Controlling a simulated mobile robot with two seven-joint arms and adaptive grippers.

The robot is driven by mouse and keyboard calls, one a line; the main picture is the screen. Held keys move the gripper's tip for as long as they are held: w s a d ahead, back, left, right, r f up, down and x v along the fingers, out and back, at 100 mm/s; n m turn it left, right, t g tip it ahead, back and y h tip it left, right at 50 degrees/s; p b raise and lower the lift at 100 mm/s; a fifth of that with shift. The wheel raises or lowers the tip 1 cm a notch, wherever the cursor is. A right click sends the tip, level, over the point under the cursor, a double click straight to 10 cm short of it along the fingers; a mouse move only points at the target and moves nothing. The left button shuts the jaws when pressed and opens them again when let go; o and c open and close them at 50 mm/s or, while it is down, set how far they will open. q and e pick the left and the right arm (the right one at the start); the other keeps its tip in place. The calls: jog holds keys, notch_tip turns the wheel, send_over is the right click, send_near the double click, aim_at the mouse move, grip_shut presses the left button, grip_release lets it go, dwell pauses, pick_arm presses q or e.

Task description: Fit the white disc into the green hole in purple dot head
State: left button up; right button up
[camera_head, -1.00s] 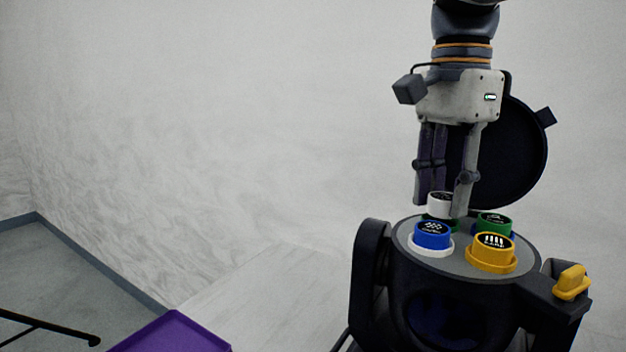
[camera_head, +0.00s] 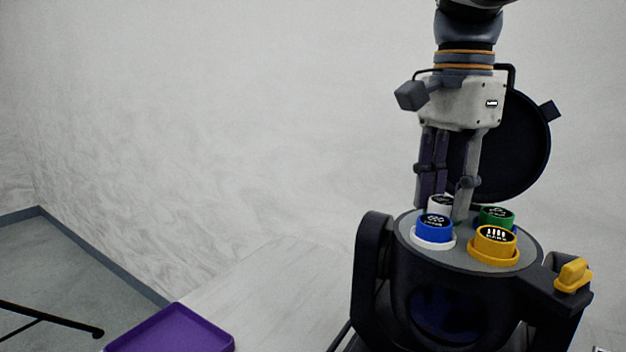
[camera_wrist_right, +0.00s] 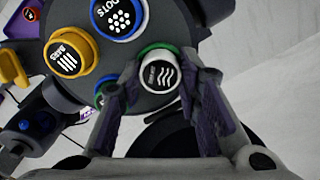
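The white disc (camera_head: 440,204), with black wavy lines on its top, is at the back left of the grey top plate (camera_head: 458,248) of the black head. In the right wrist view the white disc (camera_wrist_right: 160,76) has the green ring of the hole (camera_wrist_right: 155,49) showing round its far edge. My right gripper (camera_head: 446,212) points straight down, with one finger on each side of the disc and closed on it. The disc looks upright and at or in the green hole; how deep it sits is hidden. My left gripper is not in view.
A blue disc (camera_head: 434,229) sits in a white ring, a yellow disc (camera_head: 494,242) in a yellow ring, and a green disc (camera_head: 496,216) in a blue ring. A raised black lid (camera_head: 515,150) stands behind. A purple tray (camera_head: 172,333) lies at lower left.

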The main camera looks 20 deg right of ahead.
jog(key=o, duration=0.3)
jog(key=shift+f, duration=0.1)
jog(key=shift+o, duration=0.2)
notch_tip(320, 180, up, 12)
